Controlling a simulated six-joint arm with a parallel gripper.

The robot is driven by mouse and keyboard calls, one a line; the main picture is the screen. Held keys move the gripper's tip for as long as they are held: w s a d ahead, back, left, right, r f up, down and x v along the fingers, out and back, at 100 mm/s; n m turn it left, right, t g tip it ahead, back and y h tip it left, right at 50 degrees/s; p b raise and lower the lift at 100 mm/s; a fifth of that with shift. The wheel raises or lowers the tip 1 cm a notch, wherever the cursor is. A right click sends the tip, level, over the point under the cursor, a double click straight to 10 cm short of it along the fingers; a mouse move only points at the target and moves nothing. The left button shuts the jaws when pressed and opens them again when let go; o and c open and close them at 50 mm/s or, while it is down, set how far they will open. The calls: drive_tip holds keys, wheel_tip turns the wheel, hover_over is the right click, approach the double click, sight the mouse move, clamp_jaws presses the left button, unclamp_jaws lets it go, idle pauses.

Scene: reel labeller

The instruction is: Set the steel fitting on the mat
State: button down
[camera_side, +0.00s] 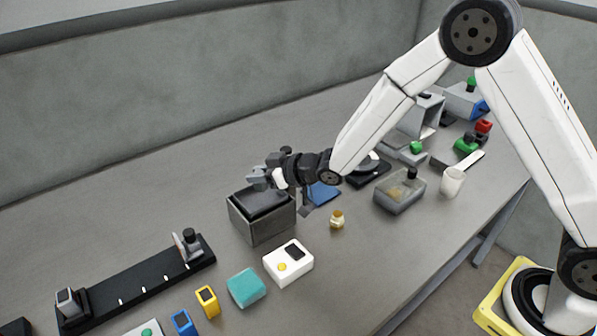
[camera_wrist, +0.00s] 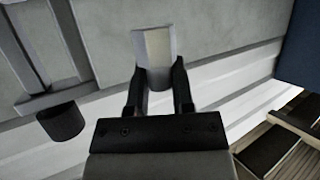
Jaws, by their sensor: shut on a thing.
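My gripper (camera_side: 266,180) is shut on a pale grey metal piece, which looks like the steel fitting (camera_wrist: 155,48). In the wrist view the fitting sticks out beyond the two dark fingers of the gripper (camera_wrist: 158,88). In the side view the gripper is above the open dark grey bin (camera_side: 262,225). The fitting's outline is hard to make out there. A flat blue piece (camera_side: 323,193), which looks like the mat, lies on the table right of the bin, partly behind my wrist.
A small brass fitting (camera_side: 337,220) stands right of the bin. A white box (camera_side: 288,263), a teal block (camera_side: 246,288) and a black rail (camera_side: 140,283) are in front. The back left table is clear.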

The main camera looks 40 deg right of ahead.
sight(257, 187)
drive_tip(key=shift+w+f, duration=0.15)
drive_tip(key=shift+f, duration=0.05)
drive_tip(key=shift+a, duration=0.1)
drive_tip(key=shift+w+a+f, duration=0.1)
drive_tip(key=shift+w+f, duration=0.45)
drive_tip(key=shift+f, duration=1.4)
drive_tip(key=shift+f, duration=0.2)
drive_tip(key=shift+c, duration=2.4)
unclamp_jaws()
drive_tip(key=shift+s, duration=0.1)
drive_tip(key=v, duration=0.7)
drive_tip(key=shift+s+d, duration=0.25)
drive_tip(key=shift+d, duration=0.1)
